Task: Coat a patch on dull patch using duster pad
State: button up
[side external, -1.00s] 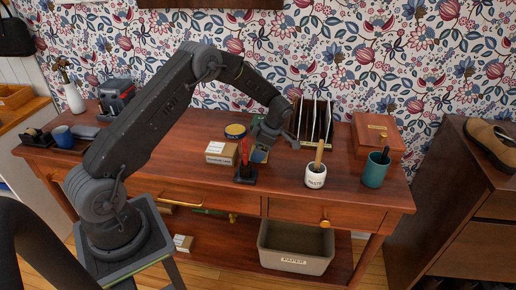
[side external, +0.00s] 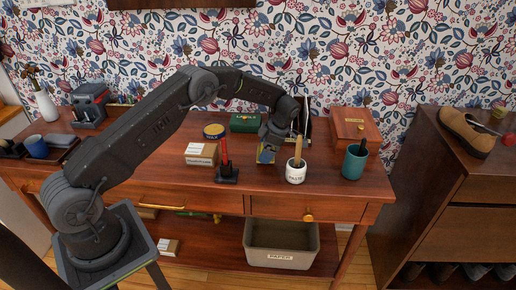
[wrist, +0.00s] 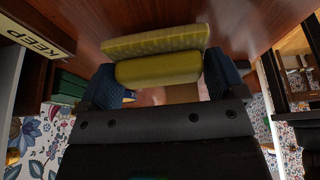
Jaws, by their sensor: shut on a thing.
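My gripper (side external: 268,148) is low over the wooden table, between the red-handled tool on a black stand and the white pot. It is shut on the yellow duster pad (side external: 266,156). In the wrist view the pad (wrist: 158,68) sits between the blue fingertips, its broad face toward the reddish-brown tabletop (wrist: 125,24). I cannot tell whether the pad touches the wood. The dull patch cannot be clearly made out; the pad and gripper may cover it.
A white pot (side external: 296,172) with a wooden handle stands just right of my gripper. The red-handled tool (side external: 226,165) and a cardboard box (side external: 201,153) are left. The table's front strip is clear.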

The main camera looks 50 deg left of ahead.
jog(key=shift+w+d+r, duration=0.1)
jog(key=shift+w+d, duration=0.15)
jog(key=shift+d, duration=0.05)
jog(key=shift+r, duration=3.2)
